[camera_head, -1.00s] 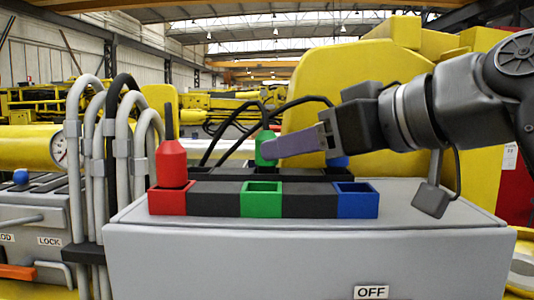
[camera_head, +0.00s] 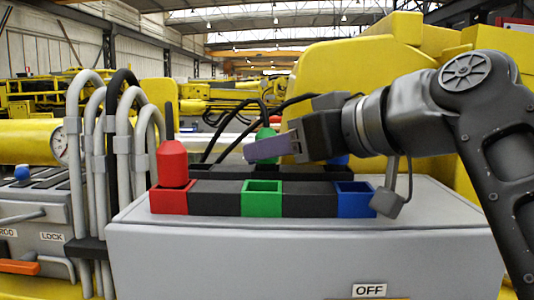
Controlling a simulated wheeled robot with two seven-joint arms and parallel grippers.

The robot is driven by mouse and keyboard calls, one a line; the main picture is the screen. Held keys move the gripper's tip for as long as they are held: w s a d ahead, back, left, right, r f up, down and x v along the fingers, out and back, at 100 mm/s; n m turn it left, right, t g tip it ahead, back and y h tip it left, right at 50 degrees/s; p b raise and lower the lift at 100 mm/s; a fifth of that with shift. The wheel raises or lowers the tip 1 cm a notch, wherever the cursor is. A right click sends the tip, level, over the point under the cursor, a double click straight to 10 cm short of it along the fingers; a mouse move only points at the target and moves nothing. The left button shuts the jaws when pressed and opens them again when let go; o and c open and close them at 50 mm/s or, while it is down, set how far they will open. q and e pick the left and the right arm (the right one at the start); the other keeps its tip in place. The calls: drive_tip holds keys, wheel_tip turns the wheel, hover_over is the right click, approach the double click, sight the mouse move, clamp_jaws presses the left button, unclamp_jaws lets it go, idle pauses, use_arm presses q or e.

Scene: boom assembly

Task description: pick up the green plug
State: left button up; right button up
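The green plug (camera_head: 266,133) stands at the rear row of sockets, with a black cable at its top. My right gripper (camera_head: 250,151) comes in from the right. Its purple-grey fingers cross in front of the green plug's lower part and hide it. I see the fingers side-on, so whether they are open or shut, or touch the plug, cannot be told. The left gripper is not in view.
The front row has a red socket (camera_head: 168,203) holding a red plug (camera_head: 172,163), an empty green socket (camera_head: 262,199) and an empty blue socket (camera_head: 355,200). A blue plug (camera_head: 340,160) is mostly hidden behind my gripper. Grey hoses (camera_head: 75,150) stand at left.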

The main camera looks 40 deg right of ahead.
clamp_jaws()
idle(0.3)
drive_tip(key=shift+r, duration=0.15)
wheel_tip(320, 180, up, 10)
idle(0.9)
idle(0.5)
